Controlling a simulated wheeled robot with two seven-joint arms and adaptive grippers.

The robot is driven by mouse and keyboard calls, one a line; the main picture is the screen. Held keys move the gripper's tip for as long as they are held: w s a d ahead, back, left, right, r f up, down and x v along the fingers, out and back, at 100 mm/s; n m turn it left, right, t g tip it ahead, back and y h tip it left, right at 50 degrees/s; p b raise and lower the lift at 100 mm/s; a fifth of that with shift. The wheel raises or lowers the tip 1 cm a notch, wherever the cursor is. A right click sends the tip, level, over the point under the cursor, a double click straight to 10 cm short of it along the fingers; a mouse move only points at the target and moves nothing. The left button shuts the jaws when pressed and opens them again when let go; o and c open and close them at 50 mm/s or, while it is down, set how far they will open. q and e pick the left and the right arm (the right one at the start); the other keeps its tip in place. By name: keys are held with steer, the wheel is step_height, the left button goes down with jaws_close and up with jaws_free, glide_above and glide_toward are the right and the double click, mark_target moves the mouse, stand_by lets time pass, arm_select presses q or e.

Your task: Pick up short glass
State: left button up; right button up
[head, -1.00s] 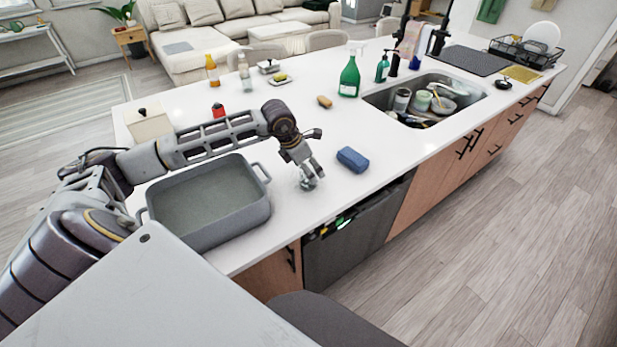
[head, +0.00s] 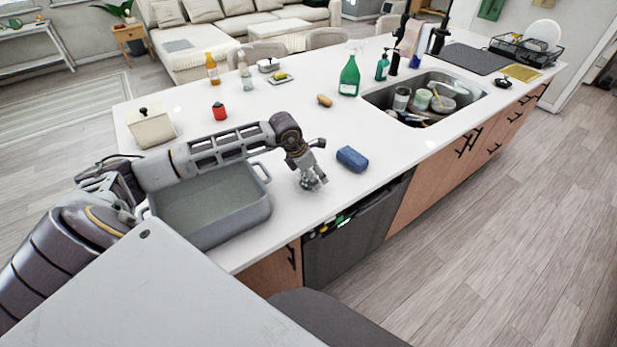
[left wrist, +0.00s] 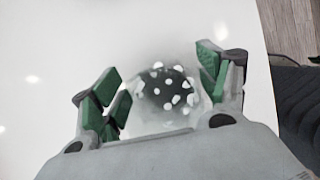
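The short glass (left wrist: 168,90) is clear with bright highlights and a dark inside. In the left wrist view it lies between the green-padded fingers of my left gripper (left wrist: 165,92). The fingers are spread on either side of it, and a gap shows on the left; contact on the right is hard to tell. In the head view my left gripper (head: 313,181) points down at the white countertop (head: 290,130), close above it, and mostly hides the glass. My right gripper is not in view.
A grey roasting pan (head: 215,205) stands under my left forearm. A blue sponge (head: 352,159) lies close to the right of the gripper. A green spray bottle (head: 349,78) and a sink (head: 380,100) with dishes are farther back. The counter's front edge is near.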

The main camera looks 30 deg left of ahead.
arm_select(q)
steer(key=c, duration=1)
steer(key=shift+c, duration=0.2)
steer(key=shift+r, duration=0.1)
steer(key=shift+r, duration=0.75)
step_height(320, 180, up, 8)
steer(key=b, duration=0.1)
steer(key=shift+r+b, duration=0.15)
steer(key=shift+b, duration=0.2)
steer(key=shift+r, duration=0.15)
